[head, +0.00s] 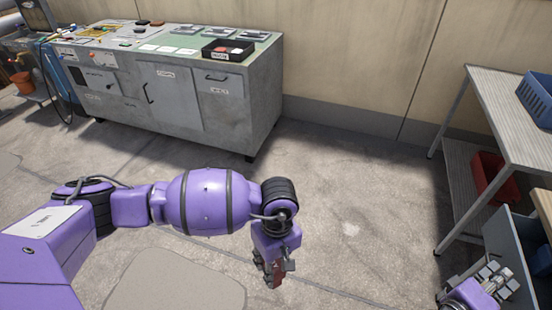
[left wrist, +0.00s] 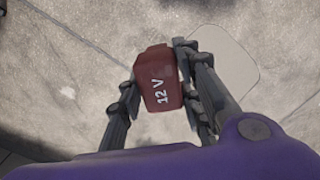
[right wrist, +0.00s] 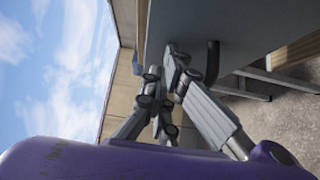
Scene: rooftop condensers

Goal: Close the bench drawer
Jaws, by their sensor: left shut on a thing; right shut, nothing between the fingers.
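The bench drawer shows a grey front (head: 512,252) at the right edge of the head view, standing out in front of the bench; its inside is mostly out of view. In the right wrist view the grey front (right wrist: 235,25) fills the upper right, with a dark handle (right wrist: 212,62) on it. My right gripper (head: 497,278) is shut and empty, close to the front beside the handle; its fingertips (right wrist: 172,68) seem near the panel, but I cannot tell whether they touch. My left gripper (head: 272,277) is shut on a dark red 12 V battery (left wrist: 158,78), held above the floor.
The bench (head: 505,88) at right carries a blue crate (head: 538,92), with a red bin (head: 492,178) on its lower shelf. A grey cabinet (head: 190,95) with a black tray (head: 228,50) stands at back left. The floor between is clear.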

